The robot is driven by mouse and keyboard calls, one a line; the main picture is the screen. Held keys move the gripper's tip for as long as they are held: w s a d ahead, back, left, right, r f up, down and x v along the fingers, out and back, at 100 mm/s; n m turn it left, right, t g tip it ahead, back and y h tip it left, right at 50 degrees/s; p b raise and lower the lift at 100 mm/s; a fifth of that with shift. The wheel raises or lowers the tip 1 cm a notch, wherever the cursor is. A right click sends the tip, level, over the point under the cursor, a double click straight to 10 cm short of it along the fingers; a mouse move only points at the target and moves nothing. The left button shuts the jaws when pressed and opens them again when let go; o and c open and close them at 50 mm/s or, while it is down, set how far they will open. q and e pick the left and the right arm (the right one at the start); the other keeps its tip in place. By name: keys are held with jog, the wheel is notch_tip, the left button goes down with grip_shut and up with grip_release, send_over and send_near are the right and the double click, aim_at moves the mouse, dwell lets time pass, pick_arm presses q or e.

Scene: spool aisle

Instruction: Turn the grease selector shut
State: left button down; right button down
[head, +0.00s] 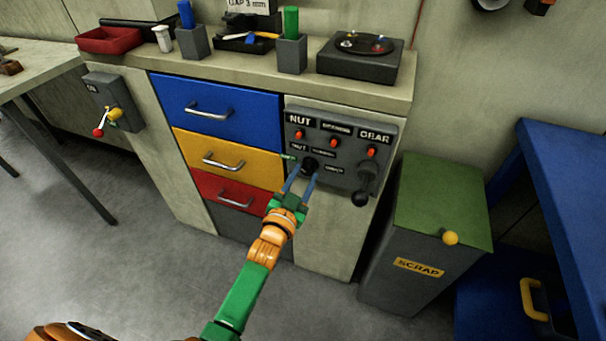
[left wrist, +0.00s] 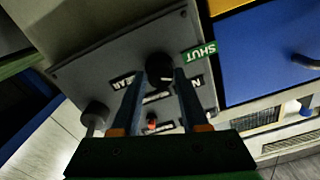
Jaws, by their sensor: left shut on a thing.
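The grease selector is a round black knob (head: 310,164) on a grey control panel (head: 331,179) at the cabinet's right end. My left gripper (head: 305,173) has its two blue fingers on either side of the knob and is shut on it. In the left wrist view the knob (left wrist: 160,67) sits between the fingertips. A green label reading SHUT (left wrist: 199,53) is beside the knob; in the head view it is a small green strip at the knob's left. Fingers cover parts of other labels. I cannot tell exactly where the knob points. My right gripper is not in view.
Red-orange lamps (head: 333,143) sit above the knob under name plates, and a black-knobbed lever (head: 362,192) is at the panel's right. Blue, yellow and red drawers (head: 217,106) are left of the panel. A grey scrap bin (head: 411,262) with a green lid stands at the right.

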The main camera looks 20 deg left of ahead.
pick_arm(q)
jog(key=n+p, duration=0.1)
jog(key=n, duration=0.4)
jog(key=shift+n, duration=0.4)
dwell(0.4)
jog(key=shift+c, duration=2.1)
grip_release()
jog(key=shift+s+p, duration=0.35)
jog(key=shift+s, duration=0.05)
jog(key=s+p, duration=0.1)
jog(key=s, duration=0.5)
